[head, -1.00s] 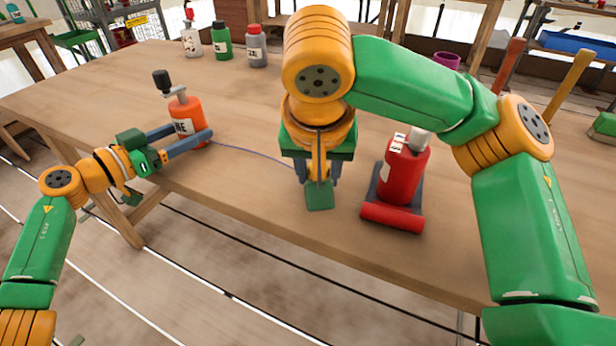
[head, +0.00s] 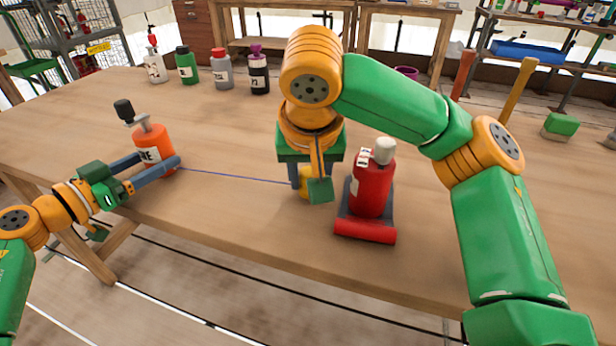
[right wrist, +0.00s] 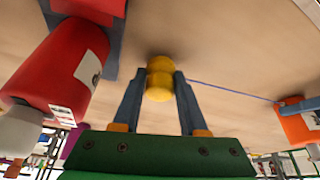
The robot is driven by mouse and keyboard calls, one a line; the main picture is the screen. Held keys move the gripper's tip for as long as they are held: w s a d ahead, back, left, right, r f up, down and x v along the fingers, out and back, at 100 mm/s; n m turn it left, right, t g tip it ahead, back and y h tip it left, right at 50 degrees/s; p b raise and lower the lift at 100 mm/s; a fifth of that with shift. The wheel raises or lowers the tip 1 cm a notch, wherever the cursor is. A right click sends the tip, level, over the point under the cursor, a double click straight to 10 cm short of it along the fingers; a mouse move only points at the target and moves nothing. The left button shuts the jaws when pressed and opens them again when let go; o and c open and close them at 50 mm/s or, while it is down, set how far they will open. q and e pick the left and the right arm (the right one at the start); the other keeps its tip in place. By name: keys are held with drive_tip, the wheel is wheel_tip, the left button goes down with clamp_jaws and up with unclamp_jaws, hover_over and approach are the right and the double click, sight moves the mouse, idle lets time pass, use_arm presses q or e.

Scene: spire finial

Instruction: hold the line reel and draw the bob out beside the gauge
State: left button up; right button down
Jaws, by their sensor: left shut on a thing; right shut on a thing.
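The orange line reel (head: 152,147) with a black knob stands on the table at the left of the head view. My left gripper (head: 160,160) is shut on its lower part. A thin blue line (head: 235,177) runs nearly straight from the reel to the yellow bob (head: 304,184). My right gripper (right wrist: 156,85) is shut on the bob, its fingers on either side. The bob is partly hidden in the head view and clear in the right wrist view (right wrist: 160,80). The red gauge (head: 371,185), with a white cap, stands just right of the bob, apart from it.
Several bottles, among them a green one (head: 187,65) and a grey one (head: 222,68), stand at the table's far left. An orange post (head: 463,74) and a yellow post (head: 517,92) rise at the right. The table's front edge is close to the gauge.

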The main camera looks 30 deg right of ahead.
drive_tip(key=shift+a, duration=0.1)
idle(0.3)
drive_tip(key=shift+s+a+f, duration=0.2)
drive_tip(key=shift+s+a, duration=0.05)
drive_tip(key=shift+a, duration=0.2)
drive_tip(key=shift+f, duration=0.35)
idle(0.5)
drive_tip(key=shift+c, duration=1.8)
unclamp_jaws()
